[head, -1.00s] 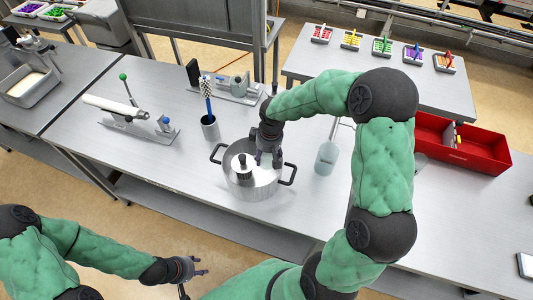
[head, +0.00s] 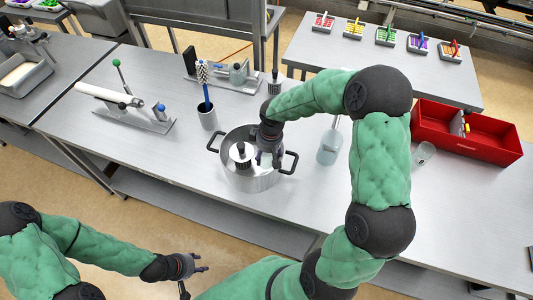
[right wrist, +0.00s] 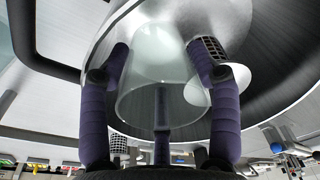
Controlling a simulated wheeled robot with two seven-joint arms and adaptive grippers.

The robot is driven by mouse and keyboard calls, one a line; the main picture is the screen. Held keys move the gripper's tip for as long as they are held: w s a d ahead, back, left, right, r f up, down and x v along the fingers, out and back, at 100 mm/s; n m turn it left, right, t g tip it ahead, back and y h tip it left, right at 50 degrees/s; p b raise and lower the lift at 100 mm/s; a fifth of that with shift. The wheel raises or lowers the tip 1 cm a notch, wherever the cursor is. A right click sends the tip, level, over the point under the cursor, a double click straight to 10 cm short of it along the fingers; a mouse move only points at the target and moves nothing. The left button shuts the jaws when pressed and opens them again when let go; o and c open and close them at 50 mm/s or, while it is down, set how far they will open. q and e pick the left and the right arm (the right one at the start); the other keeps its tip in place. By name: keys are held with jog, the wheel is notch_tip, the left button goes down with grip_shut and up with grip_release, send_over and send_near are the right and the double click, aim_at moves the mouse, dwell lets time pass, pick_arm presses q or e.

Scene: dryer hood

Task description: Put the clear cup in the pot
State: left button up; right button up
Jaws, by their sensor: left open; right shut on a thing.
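The metal pot (head: 252,182) stands on the table with two black side handles. A black ribbed piece on a pale disc (head: 240,152) shows inside its left part. My right gripper (head: 268,160) is over the pot's right part, pointing down. In the right wrist view, my right gripper (right wrist: 160,85) is shut on a clear cup (right wrist: 152,65), with the pot's shiny metal around it. The cup's depth relative to the rim is hard to tell. My left gripper (head: 198,267) is open and empty, in front of the table.
A clear bottle (head: 329,147) stands right of the pot. Another clear vessel (head: 424,154) sits beside the red bin (head: 485,138). A grey holder with a brush (head: 207,117) stands behind-left of the pot. The table's right front is clear.

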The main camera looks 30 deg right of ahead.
jog(key=shift+f+b, duration=0.3)
jog(key=shift+f, duration=0.1)
jog(key=o, duration=1.2)
jog(key=shift+c, duration=0.2)
jog(key=r, duration=0.8)
jog(key=s+r, duration=0.1)
jog(key=r, duration=0.3)
jog(key=shift+d, duration=0.25)
jog(key=shift+f, duration=0.1)
